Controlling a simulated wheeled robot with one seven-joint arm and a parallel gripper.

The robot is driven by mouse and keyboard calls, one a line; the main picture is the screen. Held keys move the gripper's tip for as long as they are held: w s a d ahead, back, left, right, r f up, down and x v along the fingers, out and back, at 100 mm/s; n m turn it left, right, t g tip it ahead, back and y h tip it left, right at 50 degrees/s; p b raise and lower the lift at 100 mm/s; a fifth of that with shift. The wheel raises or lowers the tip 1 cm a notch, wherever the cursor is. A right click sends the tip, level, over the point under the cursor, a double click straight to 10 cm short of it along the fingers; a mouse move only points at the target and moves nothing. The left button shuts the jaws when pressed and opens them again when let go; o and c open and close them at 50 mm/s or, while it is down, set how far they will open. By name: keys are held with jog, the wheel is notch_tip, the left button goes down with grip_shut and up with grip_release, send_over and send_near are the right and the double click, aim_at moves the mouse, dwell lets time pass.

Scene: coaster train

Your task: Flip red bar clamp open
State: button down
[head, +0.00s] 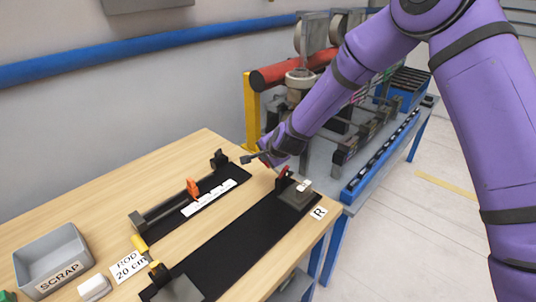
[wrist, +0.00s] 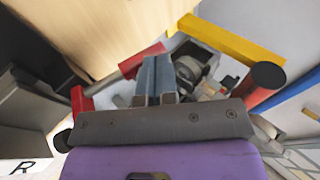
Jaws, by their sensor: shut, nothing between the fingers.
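The red bar clamp (head: 283,177) stands at the far right end of the long black mat, beside a dark block. It is raised at a tilt in the head view, but its exact angle is hard to tell. In the wrist view a red bar (wrist: 142,60) shows just left of my fingertips, with a shorter red piece (wrist: 82,101) further left.
A dark block (head: 296,196) stands by the "R" label (head: 319,212). A shorter fixture with an orange clamp (head: 192,187) lies to the left. A grey SCRAP bin (head: 50,258) is at the near left. A yellow post (head: 251,112) and machinery stand behind the table.

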jog(key=shift+a+f, duration=0.1)
jog(key=shift+f, duration=0.15)
dwell(0.5)
